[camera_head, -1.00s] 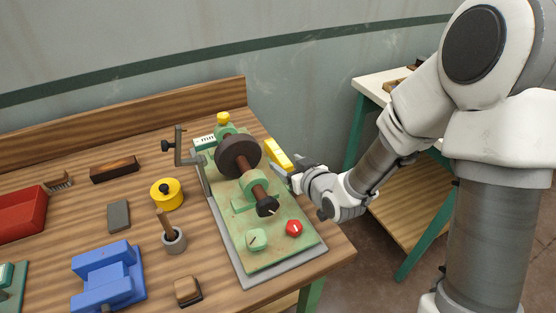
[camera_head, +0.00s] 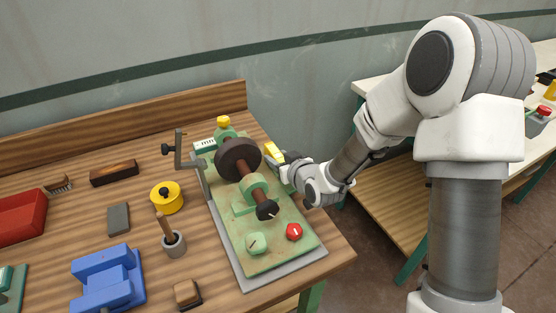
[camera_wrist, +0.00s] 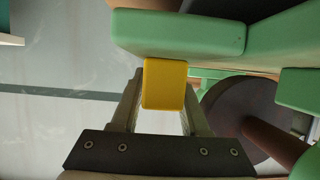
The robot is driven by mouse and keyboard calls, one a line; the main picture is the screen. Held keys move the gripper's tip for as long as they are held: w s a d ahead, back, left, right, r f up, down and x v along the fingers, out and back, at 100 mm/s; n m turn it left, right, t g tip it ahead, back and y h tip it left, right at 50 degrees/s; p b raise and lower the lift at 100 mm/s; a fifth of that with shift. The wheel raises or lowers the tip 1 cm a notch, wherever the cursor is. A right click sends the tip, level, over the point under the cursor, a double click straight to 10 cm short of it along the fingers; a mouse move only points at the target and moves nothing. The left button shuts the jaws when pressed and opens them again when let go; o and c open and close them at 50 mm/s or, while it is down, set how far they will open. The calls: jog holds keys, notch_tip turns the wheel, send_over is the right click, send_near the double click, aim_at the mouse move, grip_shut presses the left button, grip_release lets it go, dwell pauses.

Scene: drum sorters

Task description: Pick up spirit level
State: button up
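The spirit level is a yellow bar (camera_head: 273,151) at the back right edge of the bench, beside the green machine. Its near part is hidden by my gripper (camera_head: 288,164), which has its fingers at the level. In the wrist view the level's yellow end (camera_wrist: 165,84) sits between the fingertips of my gripper (camera_wrist: 163,88) and covers part of them. The two fingers stand apart with the level between them. I cannot tell whether they press on it.
The green machine (camera_head: 270,246) with its dark wheel (camera_head: 238,155) stands close on the left of my gripper. The wall is close behind.

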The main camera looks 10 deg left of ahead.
grip_shut()
jog(key=shift+r, duration=0.1)
